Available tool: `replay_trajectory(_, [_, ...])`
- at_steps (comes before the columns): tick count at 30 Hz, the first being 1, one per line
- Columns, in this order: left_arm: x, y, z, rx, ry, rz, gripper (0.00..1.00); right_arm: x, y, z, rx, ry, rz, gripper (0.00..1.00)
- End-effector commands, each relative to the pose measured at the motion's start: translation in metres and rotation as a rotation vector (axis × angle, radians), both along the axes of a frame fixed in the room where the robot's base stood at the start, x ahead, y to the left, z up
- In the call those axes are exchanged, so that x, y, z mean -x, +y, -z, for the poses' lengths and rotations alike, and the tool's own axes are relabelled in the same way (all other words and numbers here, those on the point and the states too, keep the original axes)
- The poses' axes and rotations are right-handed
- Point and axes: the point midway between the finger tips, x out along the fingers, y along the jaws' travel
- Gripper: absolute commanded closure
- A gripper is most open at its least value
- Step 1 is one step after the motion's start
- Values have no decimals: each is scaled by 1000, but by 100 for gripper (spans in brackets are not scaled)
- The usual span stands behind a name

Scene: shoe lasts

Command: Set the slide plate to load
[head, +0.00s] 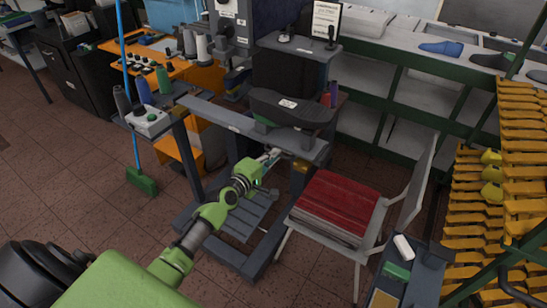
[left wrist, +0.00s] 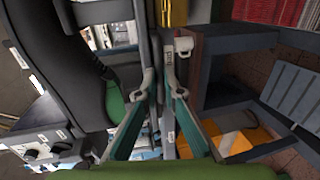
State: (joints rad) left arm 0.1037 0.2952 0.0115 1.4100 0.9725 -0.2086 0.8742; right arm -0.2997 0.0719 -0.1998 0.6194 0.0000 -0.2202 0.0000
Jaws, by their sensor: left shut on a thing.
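My left gripper (head: 272,155) reaches in from the lower left to the front edge of a long grey beam (head: 222,122) on the machine. In the left wrist view its two slim fingers (left wrist: 159,80) close in on a narrow grey part beside the beam (left wrist: 169,110). The gripped part is mostly hidden, and I cannot tell whether it belongs to the slide plate. A dark curved plate with a white label (head: 292,107) sits just behind the beam, with a green underside. My right gripper is not in view.
A control box (head: 149,121) and thread spools are at the beam's left end. A yellow rack (head: 500,165) stands at far right. A green broom (head: 141,181) and open tiled floor lie left.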

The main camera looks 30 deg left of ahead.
Motion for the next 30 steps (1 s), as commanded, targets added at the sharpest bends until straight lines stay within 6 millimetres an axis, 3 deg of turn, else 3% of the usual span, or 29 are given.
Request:
replay_trajectory(5, [1, -5, 3, 5, 5, 8, 100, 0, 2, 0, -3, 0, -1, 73])
replay_trajectory(6, [1, -5, 3, 6, 6, 9, 82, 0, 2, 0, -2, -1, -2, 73])
replay_trajectory(7, [1, -5, 3, 5, 6, 8, 75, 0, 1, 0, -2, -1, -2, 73])
replay_trajectory(20, [6, -2, 1, 5, 4, 4, 75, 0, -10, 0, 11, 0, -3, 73])
replay_trajectory(26, [35, 0, -5, 4, 4, 3, 75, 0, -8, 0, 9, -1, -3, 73])
replay_trajectory(30, [65, 1, -11, 3, 6, 4, 75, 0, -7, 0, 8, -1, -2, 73])
